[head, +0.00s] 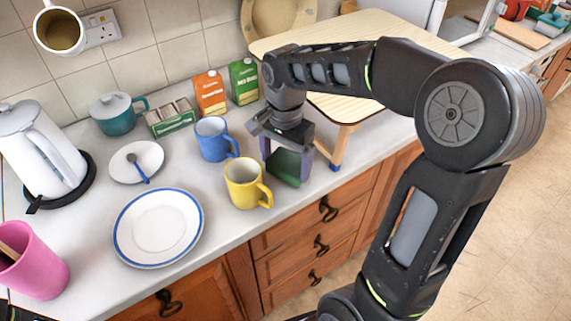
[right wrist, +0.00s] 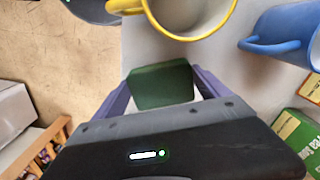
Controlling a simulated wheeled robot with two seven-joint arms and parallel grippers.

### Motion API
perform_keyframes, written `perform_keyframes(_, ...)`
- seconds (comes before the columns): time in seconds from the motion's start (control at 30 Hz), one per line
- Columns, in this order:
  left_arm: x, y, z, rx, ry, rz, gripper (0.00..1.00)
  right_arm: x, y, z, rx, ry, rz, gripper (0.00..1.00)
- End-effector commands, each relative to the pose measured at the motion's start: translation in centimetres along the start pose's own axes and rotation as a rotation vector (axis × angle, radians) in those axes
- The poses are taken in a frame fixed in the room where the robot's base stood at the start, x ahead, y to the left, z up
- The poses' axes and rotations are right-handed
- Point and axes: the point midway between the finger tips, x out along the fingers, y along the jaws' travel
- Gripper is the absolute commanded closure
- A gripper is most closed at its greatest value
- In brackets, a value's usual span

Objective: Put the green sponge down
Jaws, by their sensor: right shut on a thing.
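The green sponge (head: 287,168) is between the fingers of my right gripper (head: 287,163) in the head view, near the counter's front edge. My right gripper is shut on it. In the right wrist view the sponge (right wrist: 162,85) sits between the two purple fingers of the right gripper (right wrist: 163,92). It is at or just above the counter; I cannot tell whether it touches.
A yellow mug (head: 244,184) stands close left of the sponge, and a blue mug (head: 213,140) behind it. A wooden folding table (head: 345,128) stands to the right. A blue-rimmed plate (head: 158,228) lies front left. The counter's front edge is close by.

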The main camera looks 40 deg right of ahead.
Motion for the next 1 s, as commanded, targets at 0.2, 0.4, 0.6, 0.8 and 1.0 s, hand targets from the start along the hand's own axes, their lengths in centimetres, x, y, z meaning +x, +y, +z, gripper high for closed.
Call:
perform_keyframes(0.2,-0.1,0.0,0.0,-0.001,-0.001,-0.001,0.64,1.7,0.0,0.0,-0.001,0.000,0.000,0.47)
perform_keyframes(0.4,-0.1,0.0,0.0,-0.001,-0.001,-0.001,0.64,1.7,0.0,0.0,0.000,0.000,0.000,0.47)
perform_keyframes(0.6,0.1,0.0,0.0,0.000,0.000,0.000,0.64,1.9,0.0,0.0,0.000,0.000,0.000,0.09)
perform_keyframes(0.8,0.1,0.0,0.0,0.000,0.000,0.000,0.64,1.9,0.0,0.0,0.000,0.000,0.000,0.00)
perform_keyframes(1.0,-0.1,0.0,0.0,0.000,0.000,0.000,0.64,1.7,0.0,0.0,0.000,0.000,0.000,0.00)
